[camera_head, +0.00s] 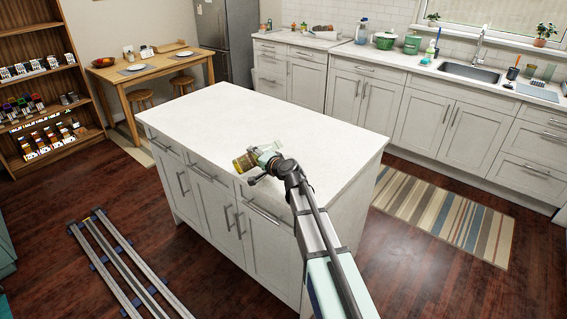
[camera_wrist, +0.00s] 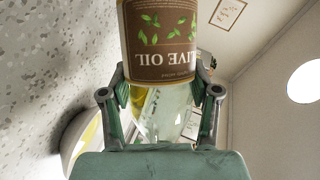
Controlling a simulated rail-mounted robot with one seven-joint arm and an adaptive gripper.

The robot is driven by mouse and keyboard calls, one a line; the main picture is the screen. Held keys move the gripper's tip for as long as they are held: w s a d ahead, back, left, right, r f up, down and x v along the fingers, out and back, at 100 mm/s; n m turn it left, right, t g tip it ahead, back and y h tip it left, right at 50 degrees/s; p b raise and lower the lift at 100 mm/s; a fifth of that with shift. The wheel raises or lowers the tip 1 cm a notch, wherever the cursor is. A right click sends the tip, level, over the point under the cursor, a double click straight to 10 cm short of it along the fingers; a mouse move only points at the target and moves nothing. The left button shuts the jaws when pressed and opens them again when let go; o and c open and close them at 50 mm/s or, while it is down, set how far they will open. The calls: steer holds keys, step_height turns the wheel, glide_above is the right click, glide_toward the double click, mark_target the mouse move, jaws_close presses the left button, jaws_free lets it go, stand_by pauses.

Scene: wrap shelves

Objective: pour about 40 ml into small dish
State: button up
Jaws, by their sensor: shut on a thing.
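An olive oil bottle (camera_wrist: 175,52) with a brown label fills the middle of the wrist view. Its label reads upside down there, and its clear glass part lies toward my gripper. My gripper (camera_wrist: 161,85) is shut on the bottle, with a finger on each side. In the head view, my gripper (camera_head: 262,155) holds the amber-coloured bottle (camera_head: 243,162), strongly tilted, over the island's front part. A pale rounded dish (camera_wrist: 72,132) shows at the lower left of the wrist view, partly hidden by the bottle and gripper. I cannot tell whether oil is flowing or in the dish.
The white island top (camera_head: 215,108) is otherwise clear. A wooden table (camera_head: 150,66) with stools and a stocked shelf (camera_head: 45,90) stand at the left. A striped rug (camera_head: 440,215) lies right.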

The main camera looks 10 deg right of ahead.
mark_target(261, 147)
steer(key=shift+d+r+p, duration=0.1)
steer(key=shift+r+p, duration=0.2)
steer(key=shift+p, duration=0.05)
steer(key=shift+r+n+h, duration=0.1)
steer(key=shift+n+h, duration=0.2)
steer(key=shift+d+r+n+h+p, duration=0.3)
steer(key=shift+r+n+p, duration=0.2)
steer(key=shift+p, duration=0.35)
steer(key=shift+w+d+r+n+h+p, duration=0.15)
steer(key=shift+d+r+n+h+p, duration=0.4)
steer(key=shift+n+p, duration=0.35)
steer(key=shift+r+n+h+p, duration=0.15)
steer(key=shift+n+h+p, duration=0.3)
steer(key=shift+p, duration=0.3)
steer(key=n+p, duration=0.1)
steer(key=n+h+p, duration=0.1)
steer(key=p, duration=0.1)
steer(key=shift+a+r+h+p, duration=0.1)
steer(key=shift+a+h+p, duration=0.1)
steer(key=shift+h+p, duration=0.1)
steer(key=shift+f+n+h, duration=0.25)
steer(key=shift+n+h, duration=0.15)
steer(key=shift+n, duration=0.25)
steer(key=shift+r+n+h+b, duration=0.5)
steer(key=shift+r+n+b, duration=0.35)
steer(key=shift+r, duration=0.45)
steer(key=shift+d, duration=0.15)
